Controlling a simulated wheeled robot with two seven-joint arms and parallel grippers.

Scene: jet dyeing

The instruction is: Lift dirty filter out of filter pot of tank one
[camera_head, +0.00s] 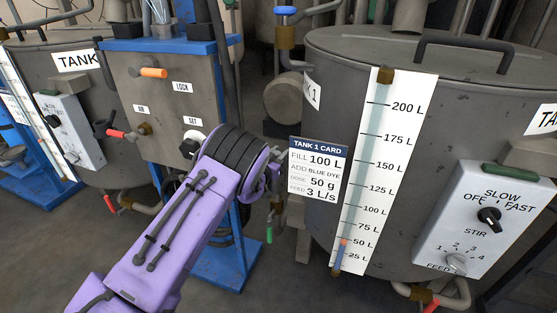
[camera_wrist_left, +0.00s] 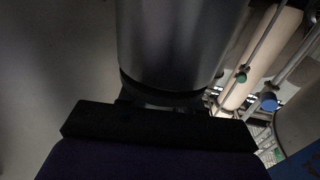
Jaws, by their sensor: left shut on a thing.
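My left arm comes in from the lower left, and my left gripper (camera_head: 270,174) is at its far end, beside the left side of tank one (camera_head: 450,110). The wrist mostly hides the jaws in the head view. In the left wrist view a dark grey cylinder (camera_wrist_left: 180,45) with a black lower rim fills the space in front of the black gripper body (camera_wrist_left: 160,125). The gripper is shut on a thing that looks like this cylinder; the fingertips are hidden. I cannot tell whether it is the dirty filter or part of the filter pot. My right gripper is not in view.
The tank 1 card (camera_head: 318,168) and a white level scale (camera_head: 383,170) are right of my gripper. A stir and feed panel (camera_head: 485,220) is at the far right. A grey control box (camera_head: 165,100) on a blue frame (camera_head: 217,268) stands close at the left.

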